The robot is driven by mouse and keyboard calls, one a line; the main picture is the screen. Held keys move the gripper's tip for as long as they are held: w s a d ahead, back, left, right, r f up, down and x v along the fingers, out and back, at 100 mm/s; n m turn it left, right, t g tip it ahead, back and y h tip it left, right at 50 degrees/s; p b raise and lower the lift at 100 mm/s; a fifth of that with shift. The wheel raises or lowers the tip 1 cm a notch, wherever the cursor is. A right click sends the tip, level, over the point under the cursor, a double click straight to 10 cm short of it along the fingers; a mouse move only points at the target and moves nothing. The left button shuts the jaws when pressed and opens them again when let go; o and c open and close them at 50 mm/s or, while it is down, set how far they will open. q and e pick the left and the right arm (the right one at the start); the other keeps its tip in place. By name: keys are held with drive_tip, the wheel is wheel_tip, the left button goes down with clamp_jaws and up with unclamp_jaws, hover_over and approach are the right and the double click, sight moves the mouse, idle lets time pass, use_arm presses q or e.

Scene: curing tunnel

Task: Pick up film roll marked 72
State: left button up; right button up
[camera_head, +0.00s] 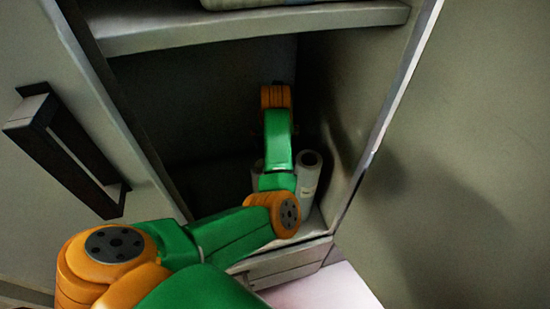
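A white film roll (308,178) stands upright in the dark lower compartment, near its right wall, with its hollow top end showing. Its marking is too small to read. A second pale roll (257,177) stands to its left and is mostly hidden behind my green and orange arm. I cannot tell which roll bears 72. My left arm comes in from the lower left and reaches into the compartment past the rolls. Its gripper is hidden beyond the orange wrist joint in the dark. My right gripper is not in the picture.
A shelf (250,30) crosses above the compartment, with a pale object (255,3) on it at the top edge. An open door with a black handle (62,150) stands at left. A large grey panel (470,160) closes in the right side. The compartment's back is dark.

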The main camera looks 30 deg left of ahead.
use_arm(q)
drive_tip(key=shift+x, duration=0.85)
drive_tip(key=shift+r, duration=0.1)
clamp_jaws()
